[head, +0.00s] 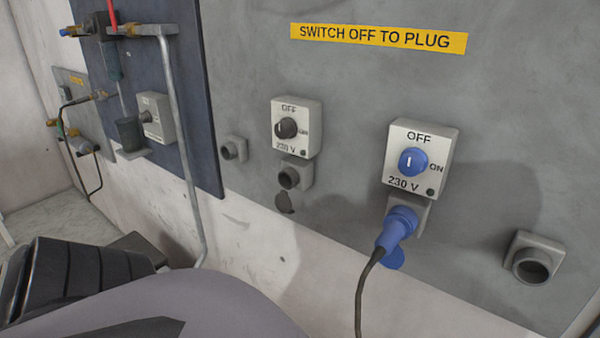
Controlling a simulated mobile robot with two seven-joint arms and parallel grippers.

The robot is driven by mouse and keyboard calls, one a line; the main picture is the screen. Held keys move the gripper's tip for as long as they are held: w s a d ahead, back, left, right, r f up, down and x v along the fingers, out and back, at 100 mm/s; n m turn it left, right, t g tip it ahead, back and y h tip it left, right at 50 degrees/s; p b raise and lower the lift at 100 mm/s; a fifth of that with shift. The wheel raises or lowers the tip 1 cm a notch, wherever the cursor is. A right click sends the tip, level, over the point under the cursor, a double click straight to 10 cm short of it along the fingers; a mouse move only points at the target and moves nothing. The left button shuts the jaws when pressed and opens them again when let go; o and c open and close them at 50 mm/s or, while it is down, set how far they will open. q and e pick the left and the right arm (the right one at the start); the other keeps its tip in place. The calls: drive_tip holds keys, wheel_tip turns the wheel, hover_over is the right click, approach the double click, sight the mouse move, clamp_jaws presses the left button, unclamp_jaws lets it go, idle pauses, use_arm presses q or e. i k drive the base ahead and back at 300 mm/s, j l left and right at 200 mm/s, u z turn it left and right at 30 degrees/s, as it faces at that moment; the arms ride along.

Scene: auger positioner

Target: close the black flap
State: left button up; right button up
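The flap (284,203), dark grey to black, hangs down open below a round socket (289,178). The socket is under the left switch box (297,126), whose black knob (286,128) points up to OFF. The socket's mouth is uncovered and has no plug in it. A smooth grey part and dark ribbed parts at the bottom left look like my own arm. No fingertips of either gripper show in the head view.
A blue plug (397,232) with a black cable (362,285) sits below the right switch box (420,160), near a blue flap (391,258). Other sockets (531,266) (233,150) stick out from the grey panel. A metal pipe (182,140) runs down at the left.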

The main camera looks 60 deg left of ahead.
sight(283, 202)
drive_tip(key=u, duration=1.7)
